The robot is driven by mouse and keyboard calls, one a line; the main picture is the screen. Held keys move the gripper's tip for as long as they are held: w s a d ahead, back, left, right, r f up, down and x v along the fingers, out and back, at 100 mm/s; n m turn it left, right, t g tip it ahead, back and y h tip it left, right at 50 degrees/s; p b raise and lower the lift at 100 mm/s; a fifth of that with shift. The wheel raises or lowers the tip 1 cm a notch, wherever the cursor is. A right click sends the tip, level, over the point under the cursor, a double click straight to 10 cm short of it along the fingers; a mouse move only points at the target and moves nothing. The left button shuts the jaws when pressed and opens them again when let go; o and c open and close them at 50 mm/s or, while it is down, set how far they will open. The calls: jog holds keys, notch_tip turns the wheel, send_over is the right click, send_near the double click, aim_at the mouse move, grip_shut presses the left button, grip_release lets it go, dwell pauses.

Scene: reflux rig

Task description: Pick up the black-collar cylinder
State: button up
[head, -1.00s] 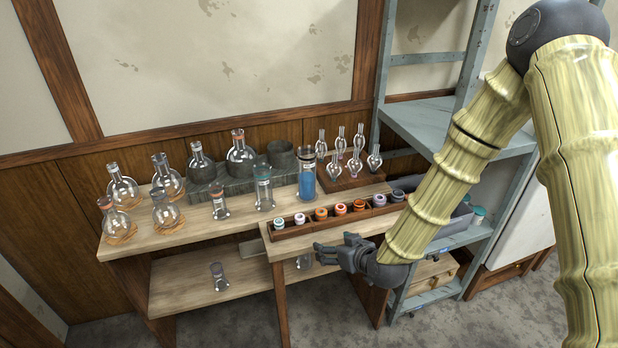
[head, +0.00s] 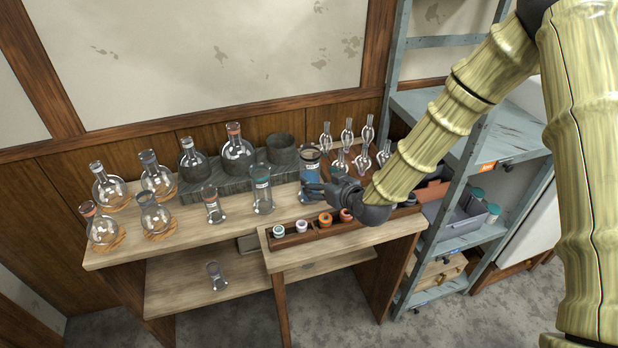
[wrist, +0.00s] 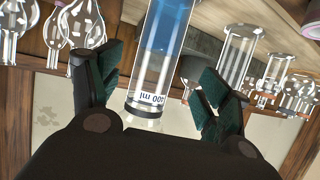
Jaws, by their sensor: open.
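A tall clear cylinder with blue liquid (head: 310,163) stands on the bench toward the back. In the wrist view this cylinder (wrist: 157,60) appears upside down, with a dark band by its rim and a 400 ml mark. I take the band for the black collar. In the wrist view the cylinder shows between the spread fingers of my gripper (wrist: 160,78), with gaps on both sides. I cannot tell how deep it is between them.
Left of it stand a teal-collar cylinder (head: 262,190) and a red-collar cylinder (head: 211,206). Another cylinder (head: 215,275) stands on the lower shelf. Several flasks (head: 156,218) are further left. Small glass bulbs (head: 363,160) stand close on the right. A wooden tray (head: 291,240) of coloured caps lies in front.

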aim_at(310, 173)
jog(key=shift+w+a+f, duration=0.15)
jog(key=shift+w+f, duration=0.15)
jog(key=shift+w, duration=0.25)
jog(key=shift+w+a+f, duration=0.15)
jog(key=shift+w+f, duration=0.1)
jog(key=shift+w, duration=0.25)
jog(key=shift+w+a+p, duration=0.2)
jog(key=shift+a+p, duration=0.05)
jog(key=shift+p, duration=0.2)
jog(key=shift+p+x, duration=0.95)
jog(key=shift+x, duration=1.35)
jog(key=shift+r, duration=0.1)
jog(key=c, duration=1.1)
jog(key=shift+w, duration=0.1)
jog(key=shift+c, duration=1.4)
jog(key=shift+r, duration=0.1)
